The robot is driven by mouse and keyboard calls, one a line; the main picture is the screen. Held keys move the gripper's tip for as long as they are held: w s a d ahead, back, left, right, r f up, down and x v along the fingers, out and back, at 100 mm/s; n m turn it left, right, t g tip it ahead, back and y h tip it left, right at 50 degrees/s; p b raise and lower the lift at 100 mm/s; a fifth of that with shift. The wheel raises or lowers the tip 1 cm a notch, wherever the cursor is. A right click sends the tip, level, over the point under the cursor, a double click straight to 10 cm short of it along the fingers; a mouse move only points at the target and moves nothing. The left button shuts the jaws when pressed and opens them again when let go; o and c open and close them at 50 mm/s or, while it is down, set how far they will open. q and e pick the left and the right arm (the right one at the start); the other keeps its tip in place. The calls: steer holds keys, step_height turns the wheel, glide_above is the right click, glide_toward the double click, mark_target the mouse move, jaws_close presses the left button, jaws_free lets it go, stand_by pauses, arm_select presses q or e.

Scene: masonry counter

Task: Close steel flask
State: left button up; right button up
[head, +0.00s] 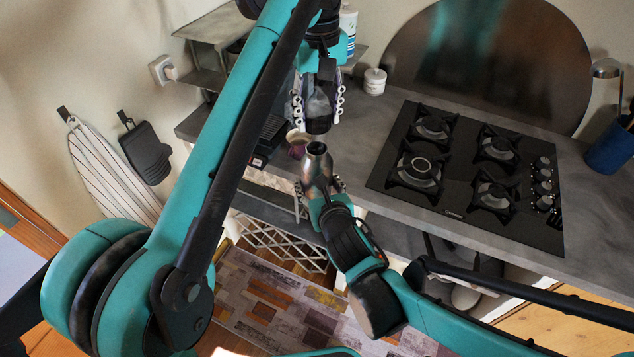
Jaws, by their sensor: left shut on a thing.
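The steel flask (317,170) stands roughly upright in front of the counter edge, its dark open mouth facing up. My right gripper (320,188) comes from below and is closed around the flask's lower body. My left gripper (319,112) points down just above the flask, its fingers on both sides of a dark grey piece that looks like the flask's lid (318,103). A gap shows between this piece and the flask's mouth. The gripper partly hides the piece.
The grey counter (385,110) carries a black gas hob (470,175) at right, a white jar (375,81), and a blue utensil pot (610,148). A small beige and purple item (297,147) sits near the flask.

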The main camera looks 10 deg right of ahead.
mark_target(318, 150)
arm_select(q)
steer(key=shift+f, duration=0.1)
steer(key=shift+f, duration=1.9)
steer(key=shift+s, duration=0.1)
steer(key=shift+f, duration=0.85)
steer(key=shift+f, duration=0.55)
